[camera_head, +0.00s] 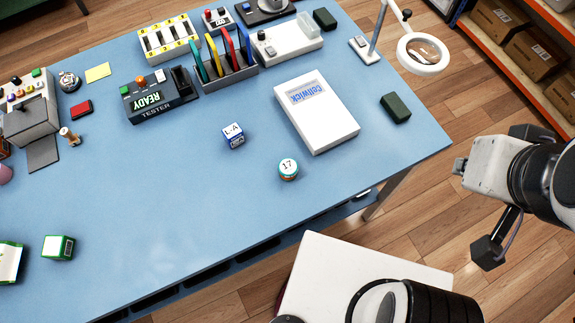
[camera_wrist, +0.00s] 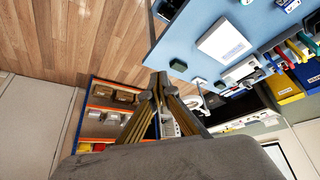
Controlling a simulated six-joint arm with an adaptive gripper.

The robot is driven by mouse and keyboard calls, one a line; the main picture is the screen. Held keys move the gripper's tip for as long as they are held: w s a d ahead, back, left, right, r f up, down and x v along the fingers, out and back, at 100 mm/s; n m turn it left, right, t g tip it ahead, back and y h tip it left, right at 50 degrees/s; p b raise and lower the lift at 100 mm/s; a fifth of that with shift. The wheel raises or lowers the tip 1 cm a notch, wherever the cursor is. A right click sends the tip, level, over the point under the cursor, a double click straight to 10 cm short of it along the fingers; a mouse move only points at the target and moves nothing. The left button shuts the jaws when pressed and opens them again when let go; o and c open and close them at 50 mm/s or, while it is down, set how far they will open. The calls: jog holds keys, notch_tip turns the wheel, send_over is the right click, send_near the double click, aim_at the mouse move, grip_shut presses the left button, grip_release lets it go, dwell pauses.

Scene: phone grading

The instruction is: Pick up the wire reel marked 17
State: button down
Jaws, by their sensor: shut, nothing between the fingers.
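The wire reel marked 17 (camera_head: 288,169) stands on the blue table near its front edge, with a white top and a teal side. My gripper (camera_head: 459,170) is off the table's right side, well to the right of the reel and apart from it. In the wrist view my gripper (camera_wrist: 160,78) shows with its fingertips together and nothing between them. I cannot make out the reel for certain in the wrist view.
A blue and white box marked L-A (camera_head: 233,136) stands left of the reel. A dark green block (camera_head: 395,108) and a magnifier lamp (camera_head: 424,54) are towards the right.

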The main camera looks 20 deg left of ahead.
jog(key=c, duration=1.4)
grip_release()
jog(key=shift+w, duration=0.1)
